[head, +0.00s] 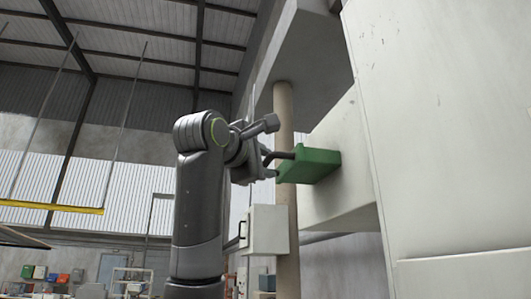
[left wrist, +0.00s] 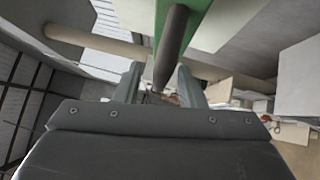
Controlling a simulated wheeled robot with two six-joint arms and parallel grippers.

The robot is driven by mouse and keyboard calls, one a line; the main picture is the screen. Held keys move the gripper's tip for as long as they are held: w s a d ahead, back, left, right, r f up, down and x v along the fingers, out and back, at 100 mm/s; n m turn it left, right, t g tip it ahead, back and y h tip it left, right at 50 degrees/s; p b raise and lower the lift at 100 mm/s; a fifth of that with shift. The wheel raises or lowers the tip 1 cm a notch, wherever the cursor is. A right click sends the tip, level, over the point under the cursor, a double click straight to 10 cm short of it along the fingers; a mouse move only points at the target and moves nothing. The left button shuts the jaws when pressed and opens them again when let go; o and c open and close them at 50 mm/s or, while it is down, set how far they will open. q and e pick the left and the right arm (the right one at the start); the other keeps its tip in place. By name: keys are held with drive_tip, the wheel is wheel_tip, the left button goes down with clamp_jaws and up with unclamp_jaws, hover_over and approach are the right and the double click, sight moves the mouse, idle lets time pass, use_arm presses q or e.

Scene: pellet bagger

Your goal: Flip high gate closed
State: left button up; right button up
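The high gate shows in the head view as a green block (head: 312,166) on the side of the pale machine, with a dark bar handle (head: 281,155) sticking out to the left. My left gripper (head: 268,164) is raised at this handle. In the left wrist view, the dark handle (left wrist: 173,45) runs from the green block (left wrist: 205,28) toward the space between my two fingers (left wrist: 160,85). The fingers stand apart with a gap around the handle's end. I cannot tell whether either finger touches it. My right gripper is in neither view.
A round tan post (head: 284,106) stands behind the gripper. A pale grey box (head: 265,230) is fixed to it below. The large pale machine wall (head: 440,150) fills the right side. Open air lies left of my arm, with a yellow beam (head: 50,207) farther off.

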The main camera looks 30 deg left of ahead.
use_arm(q)
drive_tip(key=shift+w, duration=0.4)
drive_tip(key=shift+s, duration=0.1)
clamp_jaws()
drive_tip(key=w+d, duration=0.5)
drive_tip(key=w, duration=0.1)
drive_tip(key=shift+p, duration=0.45)
drive_tip(key=shift+c, duration=0.7)
unclamp_jaws()
drive_tip(key=shift+w+d, duration=0.15)
drive_tip(key=shift+d, duration=0.05)
drive_tip(key=shift+o, duration=0.7)
drive_tip(key=shift+w+d, duration=0.1)
drive_tip(key=shift+w, duration=0.1)
